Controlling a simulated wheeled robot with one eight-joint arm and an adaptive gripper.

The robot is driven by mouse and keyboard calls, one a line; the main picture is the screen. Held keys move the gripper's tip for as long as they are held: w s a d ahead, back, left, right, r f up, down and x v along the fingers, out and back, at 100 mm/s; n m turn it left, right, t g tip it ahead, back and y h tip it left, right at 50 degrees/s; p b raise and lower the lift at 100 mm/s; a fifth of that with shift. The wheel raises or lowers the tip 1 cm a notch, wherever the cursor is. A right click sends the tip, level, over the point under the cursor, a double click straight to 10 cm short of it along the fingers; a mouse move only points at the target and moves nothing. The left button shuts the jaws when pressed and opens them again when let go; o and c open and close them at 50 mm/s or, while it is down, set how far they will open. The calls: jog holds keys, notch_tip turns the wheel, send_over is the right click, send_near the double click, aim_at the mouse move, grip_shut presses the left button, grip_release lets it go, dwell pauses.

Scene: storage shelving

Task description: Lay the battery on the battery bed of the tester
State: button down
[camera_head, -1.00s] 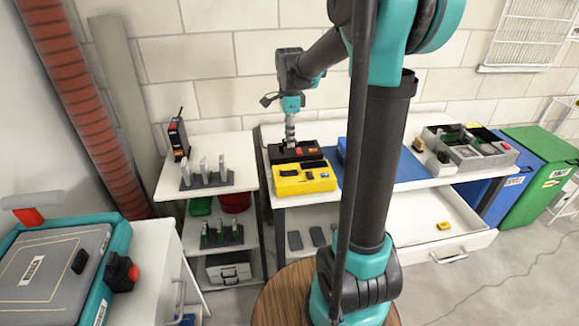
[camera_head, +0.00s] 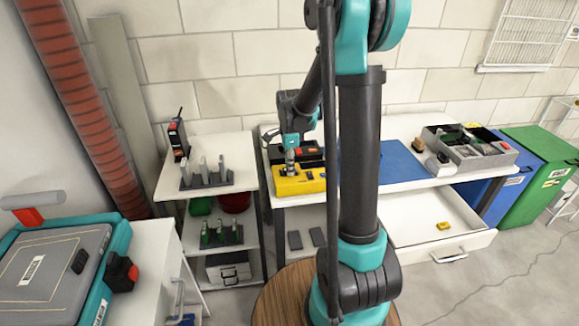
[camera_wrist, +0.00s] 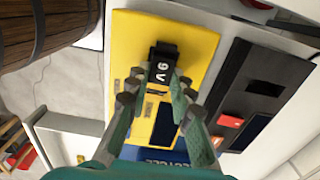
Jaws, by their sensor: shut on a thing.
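The yellow tester (camera_head: 312,182) lies near the front edge of the left part of the bench; it also shows in the wrist view (camera_wrist: 190,38). My gripper (camera_head: 291,168) points down over the tester's left part. In the wrist view my gripper (camera_wrist: 161,82) is shut on a small black battery (camera_wrist: 161,63) with a white "9V" mark, its sides between the two fingertips. The battery is over the yellow face, apart from the dark window (camera_wrist: 163,122). The battery hides what lies under it, and I cannot tell whether it touches the tester.
A black device (camera_wrist: 262,88) with a red part stands just behind the tester. A blue mat (camera_head: 400,163) and a grey divided bin (camera_head: 468,150) are farther right on the bench. A drawer (camera_head: 420,236) stands open below. A rack (camera_head: 205,177) is on the left shelf.

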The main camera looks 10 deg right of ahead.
jog(key=shift+f, duration=0.1)
jog(key=c, duration=1.3)
grip_release()
notch_tip(320, 180, up, 12)
jog(key=s+d+f+n+t, duration=0.1)
jog(key=s+f+n, duration=0.3)
jog(key=s+n, duration=0.2)
jog(key=s+d+f+n+t, duration=0.1)
jog(key=s+f+n, duration=0.3)
jog(key=s+n, duration=0.2)
jog(key=s+d+f+n+t, duration=0.2)
jog(key=s+f+n, duration=0.2)
jog(key=s, duration=0.6)
jog(key=shift+n, duration=1)
jog(key=shift+r, duration=0.1)
